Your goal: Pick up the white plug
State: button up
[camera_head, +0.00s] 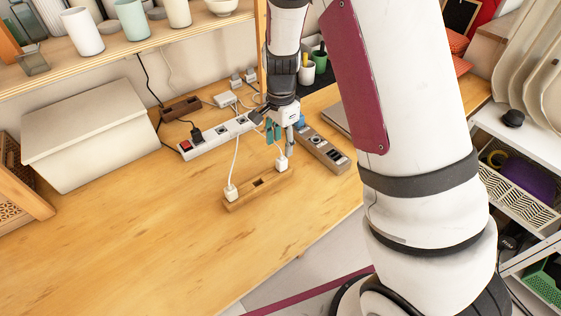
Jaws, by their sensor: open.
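Two white plugs stand on a small wooden block on the table. One white plug (231,193) is at the block's left end, the other white plug (282,163) at its right end. The wooden block (258,187) has a dark slot in its middle. A white cord rises from each plug towards the gripper and power strip. My gripper (277,131) is open and points down. In the picture it is just above the right plug and seems apart from it. The exact gap and height cannot be told from this one view.
A white power strip (223,133) with a black plug (196,134) lies behind the block. A grey socket strip (324,151) lies to the right, near the table edge. A lidded box (98,140) stands at left. The front of the wooden table (150,245) is clear.

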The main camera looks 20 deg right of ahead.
aim_at(282, 156)
notch_tip(282, 156, down, 9)
jog(key=shift+w+d+r, duration=0.1)
jog(key=shift+d+r, duration=0.05)
jog(key=shift+r, duration=0.05)
dwell(0.3)
grip_shut()
